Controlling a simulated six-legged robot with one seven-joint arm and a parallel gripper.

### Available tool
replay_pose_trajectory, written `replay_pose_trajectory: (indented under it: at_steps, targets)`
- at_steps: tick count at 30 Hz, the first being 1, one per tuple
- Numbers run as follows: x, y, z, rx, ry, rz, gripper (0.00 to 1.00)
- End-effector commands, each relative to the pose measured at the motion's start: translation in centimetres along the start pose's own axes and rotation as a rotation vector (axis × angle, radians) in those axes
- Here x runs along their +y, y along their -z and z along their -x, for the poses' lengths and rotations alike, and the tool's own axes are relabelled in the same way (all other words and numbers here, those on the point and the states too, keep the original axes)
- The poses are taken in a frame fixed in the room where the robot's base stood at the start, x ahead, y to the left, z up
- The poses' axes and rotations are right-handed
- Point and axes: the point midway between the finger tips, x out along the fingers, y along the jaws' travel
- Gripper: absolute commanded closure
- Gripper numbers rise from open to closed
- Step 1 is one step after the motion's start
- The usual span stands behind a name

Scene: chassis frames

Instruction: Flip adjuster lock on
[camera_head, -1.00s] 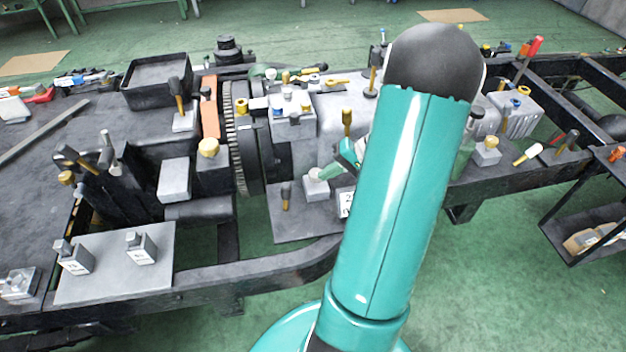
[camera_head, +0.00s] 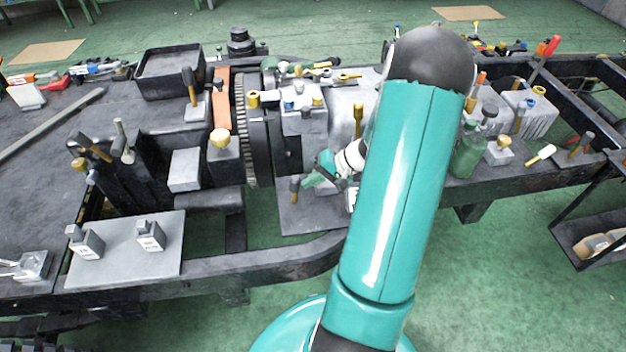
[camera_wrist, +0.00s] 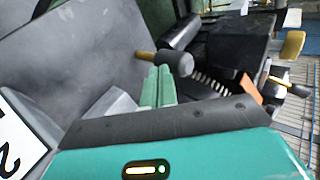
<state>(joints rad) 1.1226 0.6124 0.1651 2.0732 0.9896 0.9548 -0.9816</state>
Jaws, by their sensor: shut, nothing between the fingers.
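My gripper (camera_head: 309,182) is shut and empty, low over the plate in the middle of the chassis. Its pale green fingers lie together in the wrist view (camera_wrist: 158,86). A small lever with a dark end and a tan part (camera_head: 295,188) stands just left of the fingertips. In the wrist view a similar lever (camera_wrist: 170,62) lies right at the fingertips; I cannot tell whether they touch. No readable label marks the adjuster lock, so I cannot tell whether this lever is it. A grey block behind my gripper is mostly hidden.
A numbered white label (camera_wrist: 18,140) is close at the wrist view's left. A ribbed black wheel (camera_head: 258,135) and a tan-knobbed block (camera_head: 222,150) stand to the left. A plate with two small levered blocks (camera_head: 125,260) is at front left. A green bottle (camera_head: 468,152) stands right of my arm.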

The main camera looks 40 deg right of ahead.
Motion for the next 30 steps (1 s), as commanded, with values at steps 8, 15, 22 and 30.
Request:
replay_pose_trajectory:
  at_steps: [8, 15, 22, 30]
  targets:
    - [-0.6, -0.1, -0.2, 0.004, -0.046, 0.009, 1.0]
    - [-1.7, -0.4, -0.8, 0.017, -0.148, 0.027, 1.0]
    - [-3.4, -0.8, -1.9, 0.038, -0.321, 0.058, 1.0]
    - [-4.6, -1.1, -3.4, 0.053, -0.411, 0.063, 1.0]
